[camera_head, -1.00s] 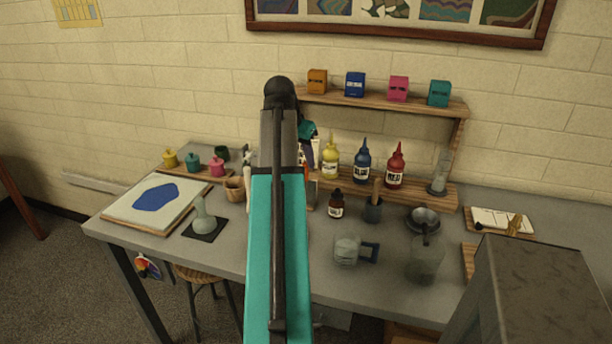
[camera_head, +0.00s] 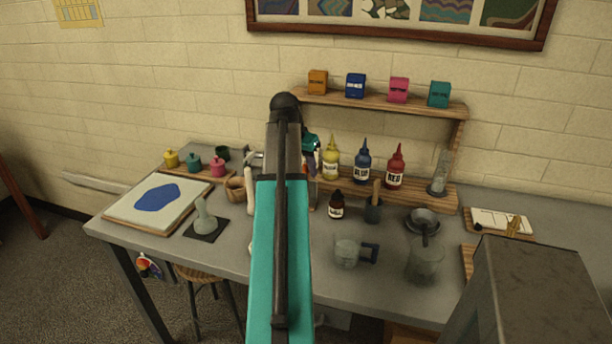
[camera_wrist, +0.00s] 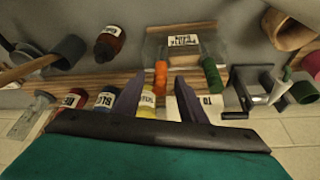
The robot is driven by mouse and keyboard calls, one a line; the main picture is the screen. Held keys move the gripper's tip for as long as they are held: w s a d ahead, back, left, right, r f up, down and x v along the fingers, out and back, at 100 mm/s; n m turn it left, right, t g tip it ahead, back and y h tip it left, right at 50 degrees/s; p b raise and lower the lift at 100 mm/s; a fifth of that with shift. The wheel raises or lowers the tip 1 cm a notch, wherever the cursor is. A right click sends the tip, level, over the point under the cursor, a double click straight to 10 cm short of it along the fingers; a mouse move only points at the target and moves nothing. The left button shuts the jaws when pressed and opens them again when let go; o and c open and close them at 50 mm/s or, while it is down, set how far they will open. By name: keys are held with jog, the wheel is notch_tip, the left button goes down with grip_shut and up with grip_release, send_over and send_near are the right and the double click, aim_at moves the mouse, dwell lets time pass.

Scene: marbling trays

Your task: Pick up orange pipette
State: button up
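The orange pipette (camera_wrist: 161,76) shows in the wrist view as a short orange piece standing out from a labelled pipette holder (camera_wrist: 178,41). A green pipette (camera_wrist: 212,75) is to its right. My gripper (camera_wrist: 160,82) is open, its two dark purple fingers apart, with the orange pipette between their tips in the picture. I cannot tell whether the fingers reach around it or touch it.
Yellow, blue and red bottles (camera_head: 396,168) stand on the wooden shelf base behind. A dark dropper bottle (camera_head: 337,207), a mug (camera_head: 347,252) and a glass beaker (camera_head: 424,262) stand on the grey table to the right. A tray with a blue shape (camera_head: 115,208) lies left.

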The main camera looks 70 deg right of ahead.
jog(key=shift+x, duration=1)
jog(key=c, duration=0.7)
